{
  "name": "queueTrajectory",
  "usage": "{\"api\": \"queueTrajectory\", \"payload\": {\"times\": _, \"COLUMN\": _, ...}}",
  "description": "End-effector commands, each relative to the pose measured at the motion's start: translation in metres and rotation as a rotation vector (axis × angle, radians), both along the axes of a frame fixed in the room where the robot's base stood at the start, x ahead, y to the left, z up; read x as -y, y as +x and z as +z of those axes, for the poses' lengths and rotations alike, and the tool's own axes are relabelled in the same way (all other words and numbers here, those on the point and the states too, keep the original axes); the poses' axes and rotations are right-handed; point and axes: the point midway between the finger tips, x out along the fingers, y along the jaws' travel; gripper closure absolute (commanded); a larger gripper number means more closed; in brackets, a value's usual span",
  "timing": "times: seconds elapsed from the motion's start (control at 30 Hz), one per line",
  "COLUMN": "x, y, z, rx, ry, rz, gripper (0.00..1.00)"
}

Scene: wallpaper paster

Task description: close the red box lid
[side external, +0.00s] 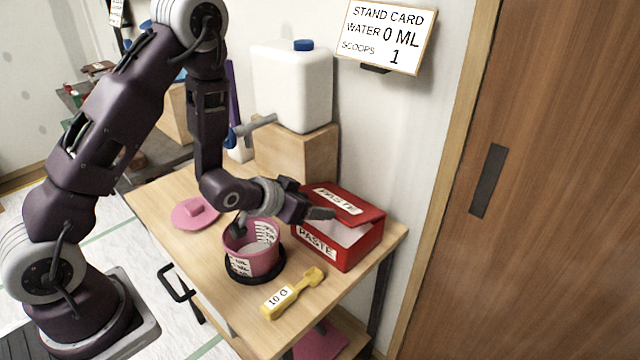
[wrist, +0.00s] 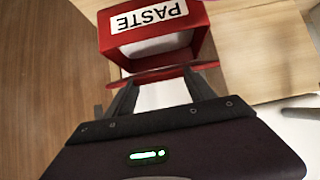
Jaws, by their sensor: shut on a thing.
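The red box (side external: 362,250), labelled PASTE, stands at the right side of the table with white paste powder (side external: 345,234) showing in its opening. Its red lid (side external: 364,212) is raised and tilted, with a gap below it on the near side. My gripper (side external: 322,213) is at the lid's near edge, shut on the lid. In the wrist view, the box (wrist: 198,32) is at the top and a thin red strip of lid (wrist: 160,73) lies at the fingertips. The exact finger contact is partly hidden.
A pink bucket (side external: 265,262) on a black ring stands just left of the box. A yellow scoop (side external: 294,292) lies in front. A pink lid (side external: 195,213) lies at the left. A white water tank (side external: 292,85) on a wooden block stands behind, near the wall.

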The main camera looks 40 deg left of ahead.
Motion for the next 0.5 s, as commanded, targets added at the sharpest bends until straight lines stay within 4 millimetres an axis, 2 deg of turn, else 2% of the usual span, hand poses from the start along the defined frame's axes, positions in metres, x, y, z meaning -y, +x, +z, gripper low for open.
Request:
{"api": "queueTrajectory", "payload": {"times": 0.03, "x": 0.000, "y": -0.007, "z": -0.011, "rx": -0.021, "ry": 0.000, "rz": -0.001, "gripper": 1.00}}
{"api": "queueTrajectory", "payload": {"times": 0.2, "x": 0.000, "y": -0.014, "z": -0.031, "rx": -0.018, "ry": 0.000, "rz": -0.001, "gripper": 1.00}}
{"api": "queueTrajectory", "payload": {"times": 0.5, "x": 0.000, "y": -0.019, "z": -0.054, "rx": -0.016, "ry": -0.001, "rz": -0.001, "gripper": 1.00}}
